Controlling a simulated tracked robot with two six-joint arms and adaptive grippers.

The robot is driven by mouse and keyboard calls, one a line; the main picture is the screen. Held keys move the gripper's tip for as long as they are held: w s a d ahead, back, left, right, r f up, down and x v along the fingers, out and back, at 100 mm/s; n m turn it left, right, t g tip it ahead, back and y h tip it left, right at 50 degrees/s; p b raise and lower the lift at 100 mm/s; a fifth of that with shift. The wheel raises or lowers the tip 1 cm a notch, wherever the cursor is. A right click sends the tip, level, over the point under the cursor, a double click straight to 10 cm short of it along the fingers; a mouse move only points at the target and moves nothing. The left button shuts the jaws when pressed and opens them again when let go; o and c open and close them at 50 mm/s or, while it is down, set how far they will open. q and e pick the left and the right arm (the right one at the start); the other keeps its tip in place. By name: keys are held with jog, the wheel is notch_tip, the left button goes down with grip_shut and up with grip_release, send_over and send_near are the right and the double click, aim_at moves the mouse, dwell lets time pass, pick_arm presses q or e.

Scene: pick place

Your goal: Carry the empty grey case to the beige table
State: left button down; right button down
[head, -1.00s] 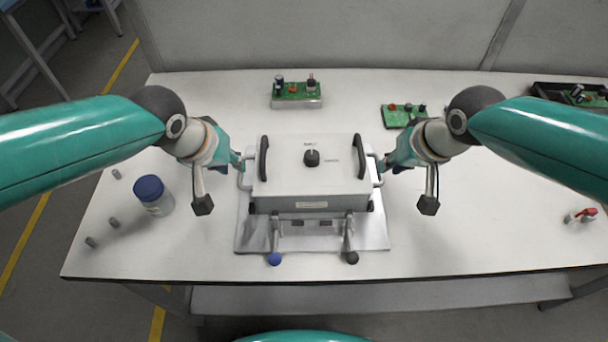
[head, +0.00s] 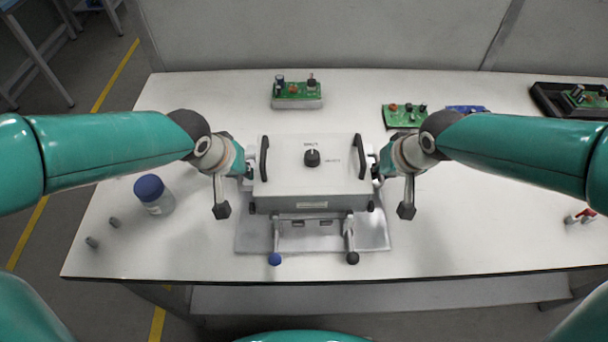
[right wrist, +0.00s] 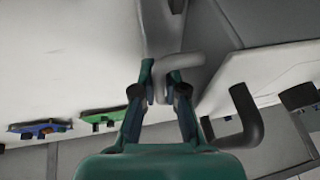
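The grey case (head: 310,175) is closed and upright on a shiny metal plate (head: 250,240) on a pale table. It has two black handles and a black knob on its lid. My left gripper (head: 247,174) is at its left side handle; the fingers and most of that handle are hidden. My right gripper (head: 377,172) is at the right side handle. In the right wrist view the fingers (right wrist: 162,80) stand on either side of the light grey side handle (right wrist: 180,62); I cannot tell whether they press on it. No table clearly identifiable as the beige one is in view.
Two levers with a blue knob (head: 275,259) and a black knob (head: 352,258) stand in front of the case. A blue-lidded jar (head: 155,196) is at left. Green circuit boards (head: 297,90) are behind, and a black tray (head: 556,97) is at right.

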pick_arm(q)
jog(key=shift+r, duration=0.2)
pick_arm(e)
jog(key=shift+r, duration=0.2)
